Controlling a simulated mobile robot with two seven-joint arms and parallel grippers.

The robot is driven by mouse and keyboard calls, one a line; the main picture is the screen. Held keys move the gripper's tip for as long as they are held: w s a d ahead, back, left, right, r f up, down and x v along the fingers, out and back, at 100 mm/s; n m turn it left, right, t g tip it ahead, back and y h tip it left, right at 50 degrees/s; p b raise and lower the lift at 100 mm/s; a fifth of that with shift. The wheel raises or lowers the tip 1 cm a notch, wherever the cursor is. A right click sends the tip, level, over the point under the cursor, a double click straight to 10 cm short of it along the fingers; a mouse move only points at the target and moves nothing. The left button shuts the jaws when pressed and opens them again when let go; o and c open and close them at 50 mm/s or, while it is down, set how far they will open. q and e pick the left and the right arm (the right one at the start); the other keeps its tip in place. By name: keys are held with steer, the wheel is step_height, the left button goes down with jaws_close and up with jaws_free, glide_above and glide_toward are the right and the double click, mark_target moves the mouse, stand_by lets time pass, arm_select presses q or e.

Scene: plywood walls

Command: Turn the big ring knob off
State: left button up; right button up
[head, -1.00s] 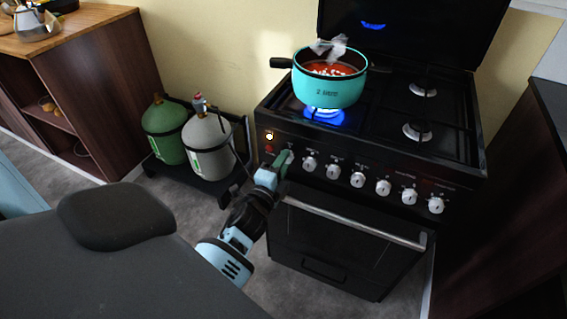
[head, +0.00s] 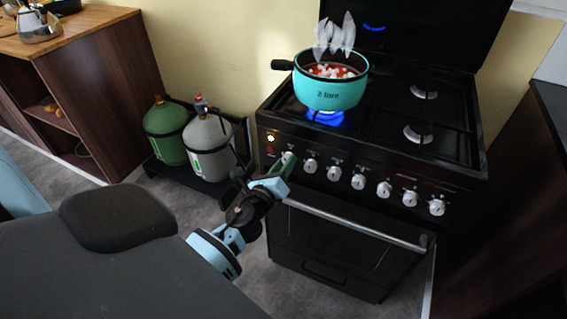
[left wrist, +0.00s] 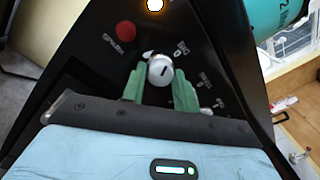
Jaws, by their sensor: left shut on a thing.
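The black stove's front panel carries a row of several silver knobs. The leftmost knob (head: 289,157) is between the green fingers of my left gripper (head: 281,168). In the left wrist view the same knob (left wrist: 160,69) shows a short dark mark on its face, and the gripper (left wrist: 159,89) is shut on it from both sides. A blue flame (head: 325,118) burns under the turquoise pot (head: 330,92) on the front left burner. My right gripper is not in view.
The oven handle (head: 355,224) runs below the knobs. A green gas bottle (head: 166,127) and a grey one (head: 208,146) stand left of the stove. An orange light (head: 270,138) glows on the panel. Grey floor is free between my base and the stove.

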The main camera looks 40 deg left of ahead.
arm_select(q)
steer(key=m, duration=0.1)
steer(key=m+p, duration=0.1)
steer(key=m, duration=0.3)
steer(key=shift+r+p, duration=0.25)
steer(key=shift+p, duration=0.1)
steer(key=shift+a+m, duration=0.1)
steer(key=shift+m, duration=0.2)
steer(key=o, duration=1)
steer(key=shift+f, duration=0.1)
steer(key=shift+c, duration=0.2)
steer(key=s+d, duration=0.1)
steer(key=s, duration=0.6)
steer(key=shift+s+d, duration=0.3)
